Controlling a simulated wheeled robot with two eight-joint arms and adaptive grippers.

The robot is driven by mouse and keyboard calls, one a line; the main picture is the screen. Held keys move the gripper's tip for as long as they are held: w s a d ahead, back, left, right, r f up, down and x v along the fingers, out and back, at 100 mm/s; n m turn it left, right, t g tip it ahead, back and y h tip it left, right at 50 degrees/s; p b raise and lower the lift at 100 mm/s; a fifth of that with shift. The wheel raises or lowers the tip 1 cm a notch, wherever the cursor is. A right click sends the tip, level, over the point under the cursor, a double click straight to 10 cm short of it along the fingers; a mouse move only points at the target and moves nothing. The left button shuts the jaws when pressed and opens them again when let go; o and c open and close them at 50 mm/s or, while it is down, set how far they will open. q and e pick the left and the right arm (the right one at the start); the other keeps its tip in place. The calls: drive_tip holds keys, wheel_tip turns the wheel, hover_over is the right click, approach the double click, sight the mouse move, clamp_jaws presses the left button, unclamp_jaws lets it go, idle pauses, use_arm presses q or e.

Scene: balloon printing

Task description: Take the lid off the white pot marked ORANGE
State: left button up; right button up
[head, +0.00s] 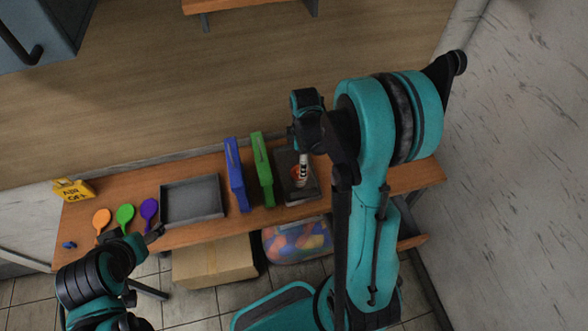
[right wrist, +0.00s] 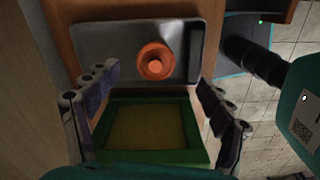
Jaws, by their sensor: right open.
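In the right wrist view, a round orange piece with a smaller raised centre (right wrist: 155,62), apparently the pot's lid seen from above, is over the grey tray (right wrist: 95,42). No white wall or ORANGE marking shows there. My right gripper (right wrist: 160,105) has its fingers spread apart and empty, with the orange piece ahead of them. In the head view, a small white and orange object (head: 298,176), probably the pot, shows at the dark tray (head: 309,189), just below my right gripper (head: 303,145). My left gripper (head: 153,234) is at the table's front edge, its jaws unclear.
A green frame with yellow mesh (right wrist: 150,155) lies close under my right fingers. In the head view, green (head: 262,170) and blue (head: 236,175) frames stand left of the dark tray. An empty grey tray (head: 190,215) and orange, green and purple paddles (head: 149,210) are farther left.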

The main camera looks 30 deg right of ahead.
drive_tip(key=f, duration=0.3)
drive_tip(key=f+b, duration=0.1)
drive_tip(key=f, duration=0.1)
drive_tip(key=shift+w+f, duration=0.35)
drive_tip(key=shift+c, duration=0.4)
drive_tip(key=c, duration=0.8)
